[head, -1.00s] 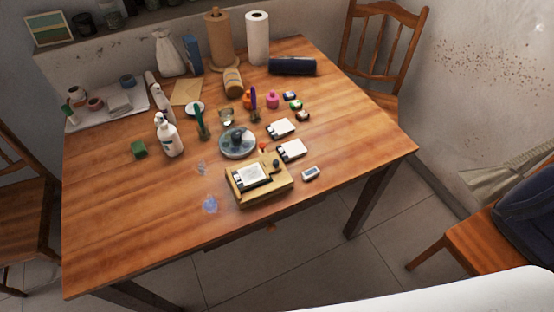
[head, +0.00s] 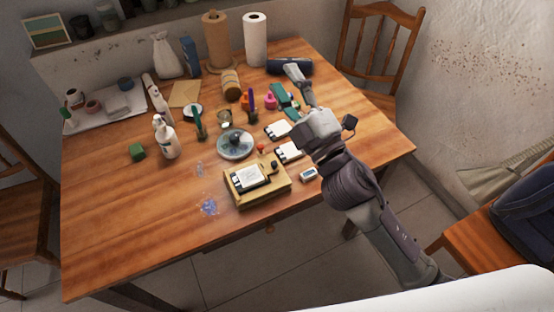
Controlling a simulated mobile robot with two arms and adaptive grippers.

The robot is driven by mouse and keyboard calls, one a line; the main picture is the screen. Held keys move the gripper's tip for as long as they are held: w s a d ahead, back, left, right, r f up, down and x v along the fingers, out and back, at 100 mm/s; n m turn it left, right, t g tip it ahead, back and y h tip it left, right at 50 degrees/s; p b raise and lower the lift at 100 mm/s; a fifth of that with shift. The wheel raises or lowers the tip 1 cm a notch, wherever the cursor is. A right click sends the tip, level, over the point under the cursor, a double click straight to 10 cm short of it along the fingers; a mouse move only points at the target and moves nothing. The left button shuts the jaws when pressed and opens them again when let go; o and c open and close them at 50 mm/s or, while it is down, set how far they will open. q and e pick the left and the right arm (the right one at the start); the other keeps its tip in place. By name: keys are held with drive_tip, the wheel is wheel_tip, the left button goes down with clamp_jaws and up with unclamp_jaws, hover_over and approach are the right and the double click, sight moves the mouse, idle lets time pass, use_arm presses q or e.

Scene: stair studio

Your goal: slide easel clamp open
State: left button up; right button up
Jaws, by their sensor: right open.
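A small wooden table easel (head: 270,190) stands near the table's front edge with a small white canvas (head: 248,177) on it. A red-tipped part (head: 261,148) and a dark knob (head: 274,165) show at its back and right; I cannot tell which is the clamp or how far open it is. My right gripper (head: 288,102) is open and empty, with teal finger pads. It hangs over the table behind and to the right of the easel, apart from it. My left gripper is out of view.
White cards (head: 288,151) and a small white and blue block (head: 308,175) lie right of the easel. A round dish (head: 235,145) stands behind it. A pump bottle (head: 165,137) stands to the left. The table's front left is mostly clear.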

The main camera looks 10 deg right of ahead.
drive_tip(key=s+a+r+n+g+y, duration=0.2)
drive_tip(key=s+a+n+g+y, duration=0.2)
drive_tip(key=a+n+g+y, duration=1)
drive_tip(key=n+g+h, duration=0.5)
drive_tip(key=n+h, duration=1)
drive_tip(key=h, duration=0.4)
approach(275, 163)
drive_tip(key=shift+n, duration=0.3)
drive_tip(key=p+x, duration=0.2)
drive_tip(key=x, duration=0.6)
drive_tip(key=shift+a+f, duration=0.1)
drive_tip(key=shift+f, duration=0.2)
